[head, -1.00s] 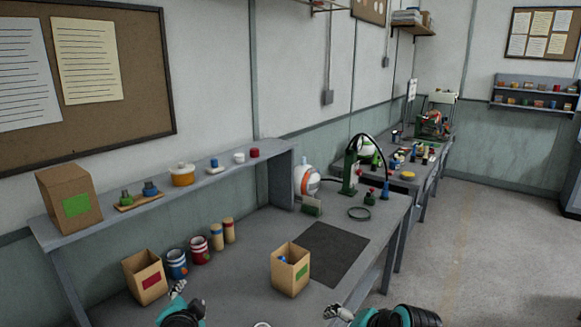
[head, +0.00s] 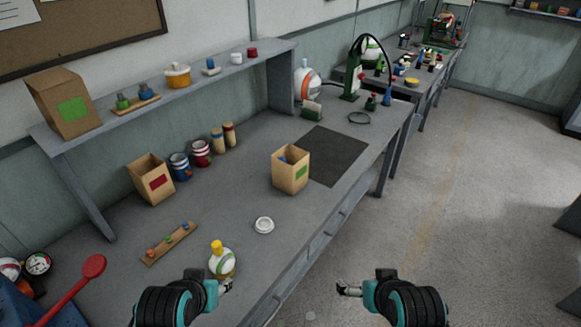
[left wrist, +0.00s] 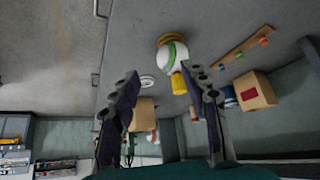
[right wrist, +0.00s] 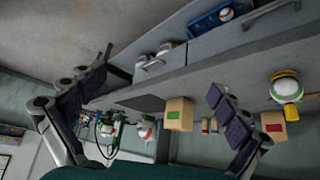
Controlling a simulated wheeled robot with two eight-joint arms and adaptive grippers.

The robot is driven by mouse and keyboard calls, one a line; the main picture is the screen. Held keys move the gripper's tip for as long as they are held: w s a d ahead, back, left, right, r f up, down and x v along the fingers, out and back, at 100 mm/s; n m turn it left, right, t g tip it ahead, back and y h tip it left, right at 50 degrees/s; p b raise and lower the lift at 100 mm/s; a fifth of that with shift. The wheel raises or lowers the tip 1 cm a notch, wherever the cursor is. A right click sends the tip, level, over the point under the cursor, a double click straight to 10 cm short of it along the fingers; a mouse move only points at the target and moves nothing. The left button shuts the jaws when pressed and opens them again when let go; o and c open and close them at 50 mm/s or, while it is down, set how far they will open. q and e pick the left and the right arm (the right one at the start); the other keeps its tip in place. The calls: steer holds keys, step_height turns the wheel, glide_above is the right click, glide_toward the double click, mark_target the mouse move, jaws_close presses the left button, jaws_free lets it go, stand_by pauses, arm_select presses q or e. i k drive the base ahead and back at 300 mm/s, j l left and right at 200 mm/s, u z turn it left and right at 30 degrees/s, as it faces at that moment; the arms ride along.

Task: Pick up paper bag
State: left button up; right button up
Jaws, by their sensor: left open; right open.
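Three brown paper bags show in the head view. One with a green label (head: 290,170) stands upright and open on the bench, with something blue inside. One with a red label (head: 150,181) stands further left. A larger green-labelled one (head: 64,104) sits on the raised shelf. My left gripper (head: 228,287) is open and empty at the bench's front, beside a ball with a yellow cap (head: 221,261). My right gripper (head: 345,288) is open and empty, in front of the bench edge. The right wrist view shows the green-labelled bag (right wrist: 179,114) between its fingers, further off.
A white ring (head: 264,225) lies between the ball and the green-labelled bag. Striped cans (head: 201,153) stand behind. A strip with buttons (head: 170,243) and a red spoon-like tool (head: 93,267) lie left. The dark mat (head: 325,154) is clear.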

mark_target(289, 179)
steer(key=u, duration=0.2)
steer(key=i+l+u, duration=0.25)
steer(key=u, duration=0.15)
steer(key=i+l+u, duration=0.15)
steer(key=l+u, duration=0.25)
steer(key=i+l, duration=0.15)
steer(key=l, duration=0.35)
steer(key=i+l+u, duration=0.1)
steer(key=l, duration=0.35)
steer(key=i+l, duration=0.15)
steer(key=l, duration=0.35)
steer(key=i+l+u, duration=0.1)
steer(key=l, duration=0.35)
steer(key=i+l, duration=0.15)
steer(key=l, duration=0.35)
steer(key=i+u, duration=0.05)
